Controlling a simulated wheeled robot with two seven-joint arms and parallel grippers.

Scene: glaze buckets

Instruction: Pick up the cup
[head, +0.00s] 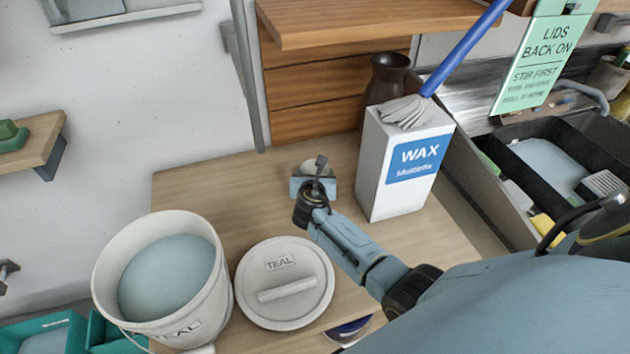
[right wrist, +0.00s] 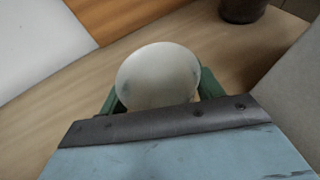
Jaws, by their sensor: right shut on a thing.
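The cup (head: 315,165) is small, round and off-white, and shows in the head view behind my right gripper at the back of the wooden worktop. In the right wrist view the pale cup (right wrist: 157,72) sits between the two green finger pads, with its lower part hidden by my gripper. My right gripper (head: 313,184) is shut on it. I cannot tell whether the cup touches the worktop. My left gripper is not in view.
A white wax box (head: 391,170) stands close right of my right gripper, with a dark vase (head: 386,76) behind. A bucket of teal glaze (head: 203,306) and its round lid (head: 285,308) are at the front left. A wooden shelf (head: 370,22) overhangs the back.

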